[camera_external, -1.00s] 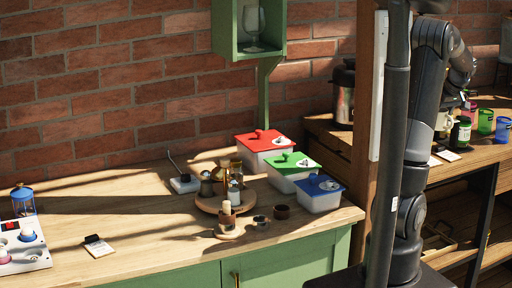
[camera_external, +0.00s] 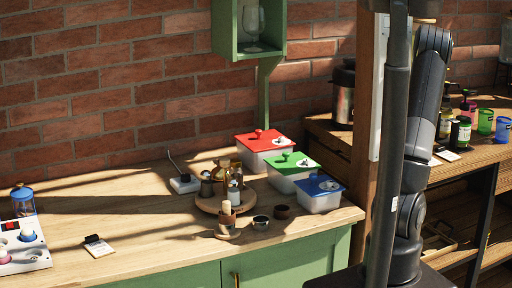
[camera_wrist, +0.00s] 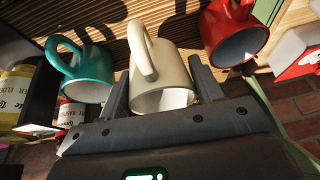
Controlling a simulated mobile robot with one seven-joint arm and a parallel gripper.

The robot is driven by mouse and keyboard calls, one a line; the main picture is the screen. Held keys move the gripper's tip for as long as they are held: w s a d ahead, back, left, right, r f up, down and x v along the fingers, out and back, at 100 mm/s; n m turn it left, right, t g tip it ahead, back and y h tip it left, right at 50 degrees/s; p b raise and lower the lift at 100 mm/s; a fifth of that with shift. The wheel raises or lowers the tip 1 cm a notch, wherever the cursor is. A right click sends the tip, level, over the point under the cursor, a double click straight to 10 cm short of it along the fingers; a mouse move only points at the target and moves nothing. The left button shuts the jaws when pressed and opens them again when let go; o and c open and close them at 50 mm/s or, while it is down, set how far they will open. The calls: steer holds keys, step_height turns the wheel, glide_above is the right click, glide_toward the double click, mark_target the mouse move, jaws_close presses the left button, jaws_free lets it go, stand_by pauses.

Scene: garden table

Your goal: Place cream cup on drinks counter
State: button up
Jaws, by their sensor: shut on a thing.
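The cream cup (camera_wrist: 163,82) is in the middle of the wrist view, its handle toward the camera's upper left. The fingers of my gripper (camera_wrist: 162,88) stand on either side of it, shut on it. A teal cup (camera_wrist: 88,74) is to its left and a red cup (camera_wrist: 235,35) to its right, both apart from it. In the external view my gripper and the cream cup are hidden behind my arm. Which surface is the drinks counter is not labelled; a wooden counter (camera_external: 470,172) stands at the right.
The wooden counter holds a steel urn (camera_external: 343,98), dark bottles and jars (camera_external: 461,130), and green (camera_external: 485,122) and blue (camera_external: 503,129) cups. The green-fronted counter (camera_external: 150,240) has lidded tubs (camera_external: 318,200) and a round tray (camera_external: 208,203). Its left-middle is mostly clear.

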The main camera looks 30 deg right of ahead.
steer(key=shift+f, duration=2)
steer(key=shift+f, duration=0.1)
steer(key=o, duration=1)
steer(key=shift+o, duration=0.2)
steer(key=v, duration=1.2)
